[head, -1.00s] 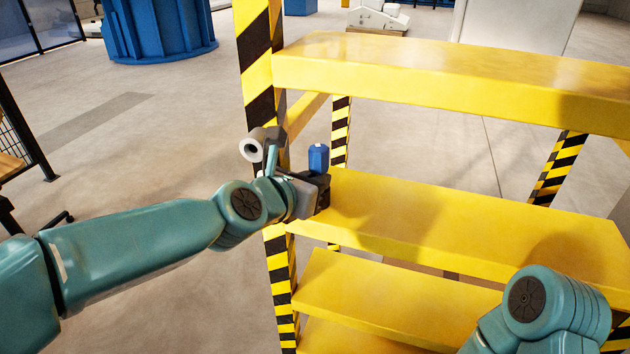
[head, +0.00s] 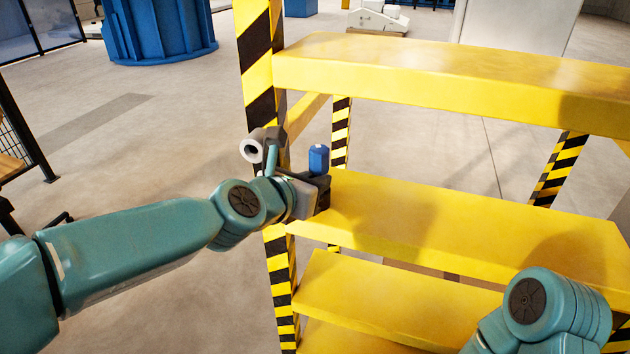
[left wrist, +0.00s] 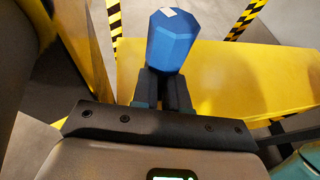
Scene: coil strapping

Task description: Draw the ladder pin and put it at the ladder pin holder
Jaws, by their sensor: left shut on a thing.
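In the head view my left gripper (head: 319,184) is beside the striped post, at the left end of a yellow step. The pin's lower part is hidden by the fingers. I cannot clearly make out the ladder pin holder. My right gripper is out of view.
A pale hollow cylinder (head: 252,150) on a dark mount sits at the striped ladder post (head: 257,75), just left of my left gripper. Yellow steps (head: 440,215) extend to the right. Open floor (head: 120,140) lies to the left.

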